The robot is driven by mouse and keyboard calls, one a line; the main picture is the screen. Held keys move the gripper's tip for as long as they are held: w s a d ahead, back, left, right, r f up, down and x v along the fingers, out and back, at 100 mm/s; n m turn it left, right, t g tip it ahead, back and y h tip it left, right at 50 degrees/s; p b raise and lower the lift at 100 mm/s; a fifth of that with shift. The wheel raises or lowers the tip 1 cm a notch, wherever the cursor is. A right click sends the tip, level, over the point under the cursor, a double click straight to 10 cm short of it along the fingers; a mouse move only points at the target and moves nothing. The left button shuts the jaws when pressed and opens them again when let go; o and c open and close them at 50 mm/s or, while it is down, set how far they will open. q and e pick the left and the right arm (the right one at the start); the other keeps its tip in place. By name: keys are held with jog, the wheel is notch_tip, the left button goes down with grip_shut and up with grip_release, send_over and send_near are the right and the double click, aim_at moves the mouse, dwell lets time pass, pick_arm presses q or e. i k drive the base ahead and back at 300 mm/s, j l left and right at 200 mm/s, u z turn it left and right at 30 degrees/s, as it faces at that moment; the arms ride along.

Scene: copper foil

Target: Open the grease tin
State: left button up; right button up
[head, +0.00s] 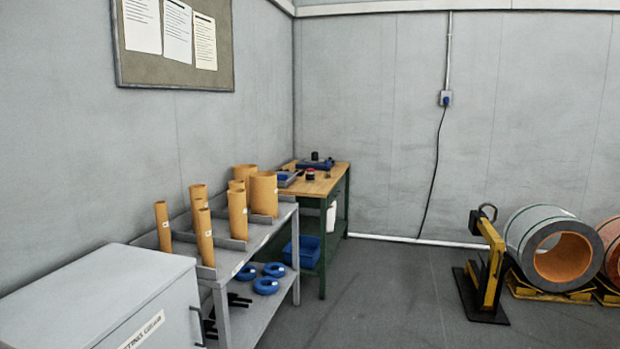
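No tin can be identified for certain from here. A small dark round item with a reddish part (310,174) stands on the wooden-topped workbench (325,186) in the far corner; it is too small to tell whether it is the grease tin or whether it has a lid. A dark item on a blue base (315,162) sits behind it near the bench's back edge. Neither of my grippers shows in the head view.
A grey rack (262,240) with several cardboard tubes stands before the bench, along the left wall. A grey cabinet (95,290) is at front left. Large coils (530,225) and a yellow stand (490,262) are at right. Floor (390,285) between is clear.

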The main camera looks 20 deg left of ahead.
aim_at(310, 176)
jog(key=i, duration=1.3)
jog(key=i+u, duration=0.1)
jog(key=i, duration=1.2)
jog(key=i+l, duration=0.2)
jog(key=i, duration=1.1)
jog(key=j+u, duration=0.05)
